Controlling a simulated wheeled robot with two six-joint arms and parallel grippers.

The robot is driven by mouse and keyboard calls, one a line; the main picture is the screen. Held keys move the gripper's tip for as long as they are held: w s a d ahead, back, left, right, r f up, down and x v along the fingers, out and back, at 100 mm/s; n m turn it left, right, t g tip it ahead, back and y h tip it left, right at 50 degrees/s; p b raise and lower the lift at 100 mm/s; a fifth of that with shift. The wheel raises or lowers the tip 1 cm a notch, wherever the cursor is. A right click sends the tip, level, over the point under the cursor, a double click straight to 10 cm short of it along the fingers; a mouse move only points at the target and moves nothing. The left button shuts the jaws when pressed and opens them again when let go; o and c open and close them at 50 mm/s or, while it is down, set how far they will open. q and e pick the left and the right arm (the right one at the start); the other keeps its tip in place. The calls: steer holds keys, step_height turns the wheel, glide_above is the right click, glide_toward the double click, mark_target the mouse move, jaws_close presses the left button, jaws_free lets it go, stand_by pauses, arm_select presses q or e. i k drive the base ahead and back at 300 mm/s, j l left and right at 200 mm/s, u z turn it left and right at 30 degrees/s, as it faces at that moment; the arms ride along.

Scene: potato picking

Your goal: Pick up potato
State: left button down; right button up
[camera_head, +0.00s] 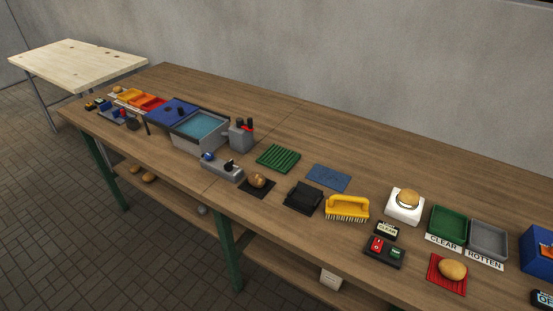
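Several potatoes are in the head view. One potato (453,269) lies on a red ribbed mat (434,284) at the front right. Another potato (258,180) sits on a small dark mat (247,190) near the front edge. A rounded potato-like item (409,195) rests on a white square stand (402,215). Two more potatoes (149,177) lie on the lower shelf (175,196) at the left. A small tan item at the far left end may be another potato (118,90). Neither of my grippers is in view.
A green tray (430,222) labelled CLEAR and a grey tray (508,255) labelled ROTTEN stand at right. A yellow brush (347,206), a button box (384,252) and a water basin (180,140) stand on the wooden bench (330,135). The bench's back strip is clear.

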mark_target(409, 197)
steer(key=z, duration=0.45)
steer(key=l+z, duration=0.45)
steer(key=l, duration=0.15)
steer(key=i+l+z, duration=0.1)
steer(key=l+z, duration=0.3)
steer(key=l, duration=0.25)
steer(key=i+l, duration=0.1)
steer(key=l, duration=0.45)
